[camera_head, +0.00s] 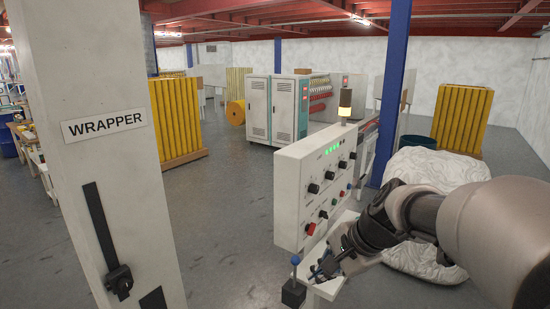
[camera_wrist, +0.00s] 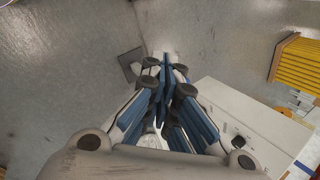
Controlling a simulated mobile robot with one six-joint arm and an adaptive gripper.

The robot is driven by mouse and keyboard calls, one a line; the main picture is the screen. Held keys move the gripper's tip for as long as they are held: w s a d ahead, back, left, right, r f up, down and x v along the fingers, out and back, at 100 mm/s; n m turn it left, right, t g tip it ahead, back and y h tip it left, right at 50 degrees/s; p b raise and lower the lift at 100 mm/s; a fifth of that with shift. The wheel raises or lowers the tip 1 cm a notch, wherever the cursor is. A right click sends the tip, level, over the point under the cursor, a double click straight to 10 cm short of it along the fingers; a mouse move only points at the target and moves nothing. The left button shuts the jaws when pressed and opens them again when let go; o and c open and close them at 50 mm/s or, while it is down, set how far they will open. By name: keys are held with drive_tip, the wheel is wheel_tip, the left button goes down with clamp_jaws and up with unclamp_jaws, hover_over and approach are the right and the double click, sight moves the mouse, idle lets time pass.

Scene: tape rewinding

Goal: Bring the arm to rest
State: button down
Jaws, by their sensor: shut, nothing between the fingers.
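My gripper (camera_head: 318,273) is shut and empty. In the head view it is low, just below and in front of the control panel (camera_head: 315,185), next to a small lever with a blue ball knob (camera_head: 295,260) on a dark block. I cannot tell whether the fingertips touch anything there. In the wrist view the blue-sided fingers of my gripper (camera_wrist: 167,62) are closed together, with grey floor beyond them. The white panel box (camera_wrist: 255,125) is to their right. My arm comes in from the right edge of the head view.
A white column labelled WRAPPER (camera_head: 110,150) stands at the left. A white wrapped bundle (camera_head: 425,170) lies behind my arm. Yellow stacks (camera_head: 462,118), a machine cabinet (camera_head: 280,108) and a blue post (camera_head: 391,90) stand farther back. Floor between column and panel is clear.

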drive_tip(key=s+d+f+n+h+b, duration=0.1)
drive_tip(key=s+n, duration=0.5)
drive_tip(key=s, duration=0.6)
drive_tip(key=s+d+f+n+h+b, duration=0.2)
drive_tip(key=s+n, duration=0.4)
drive_tip(key=s, duration=0.7)
drive_tip(key=shift+s+d+f+n+h, duration=0.15)
drive_tip(key=shift+d+f+n+h, duration=0.15)
drive_tip(key=shift+d+f+h, duration=0.3)
drive_tip(key=shift+a, duration=0.1)
